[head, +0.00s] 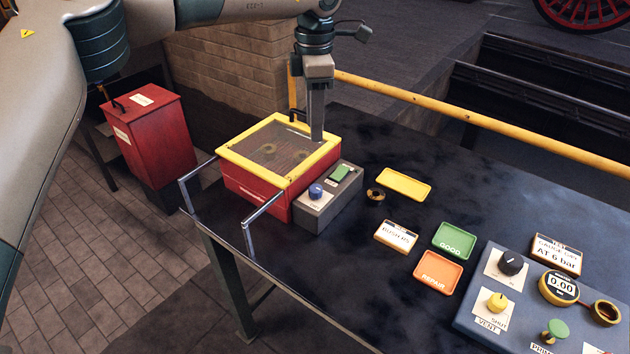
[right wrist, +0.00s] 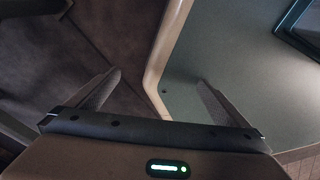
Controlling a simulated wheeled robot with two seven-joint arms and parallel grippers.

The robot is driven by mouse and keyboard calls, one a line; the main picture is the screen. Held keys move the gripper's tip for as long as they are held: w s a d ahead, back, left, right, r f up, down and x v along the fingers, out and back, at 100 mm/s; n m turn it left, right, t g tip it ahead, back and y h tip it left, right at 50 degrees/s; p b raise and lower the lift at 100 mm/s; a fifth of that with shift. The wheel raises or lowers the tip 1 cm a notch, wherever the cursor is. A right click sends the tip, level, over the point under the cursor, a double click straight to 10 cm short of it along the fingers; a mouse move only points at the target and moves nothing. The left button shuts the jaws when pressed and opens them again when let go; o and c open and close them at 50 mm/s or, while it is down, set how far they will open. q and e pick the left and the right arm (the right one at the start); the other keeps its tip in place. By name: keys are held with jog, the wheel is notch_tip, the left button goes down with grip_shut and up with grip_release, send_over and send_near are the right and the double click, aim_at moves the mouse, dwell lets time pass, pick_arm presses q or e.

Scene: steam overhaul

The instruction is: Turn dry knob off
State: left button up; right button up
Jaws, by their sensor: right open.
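A blue knob (head: 316,190) sits on a grey control box (head: 322,212) beside a red box with a yellow-framed mesh lid (head: 238,152). It is likely the dry knob, but its label is too small to read. A green switch (head: 340,173) is on the same box. My left gripper (head: 317,138) points down over the right back edge of the lid, above and behind the knob and apart from it. Its fingers are seen edge-on, so their gap is hidden. My right gripper (right wrist: 157,84) is open and empty in the right wrist view.
On the dark table (head: 350,275) are a yellow tray (head: 404,184), a small brass ring (head: 375,194), green (head: 454,241) and orange (head: 438,272) trays, and a blue-grey panel (head: 480,318) with knobs. Metal handles (head: 262,215) stand at the left edge. A yellow rail (head: 480,122) runs behind.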

pick_arm(q)
jog(key=p, duration=0.3)
send_over(315, 188)
notch_tip(315, 188, down, 8)
notch_tip(315, 188, down, 8)
jog(key=p, duration=0.2)
jog(key=shift+p, duration=0.35)
jog(key=shift+f, duration=0.8)
pick_arm(e)
jog(key=r, duration=0.5)
jog(key=shift+s+d+r, duration=0.15)
jog(key=shift+d+r, duration=0.15)
jog(key=shift+d, duration=0.05)
pick_arm(q)
jog(key=c, duration=0.8)
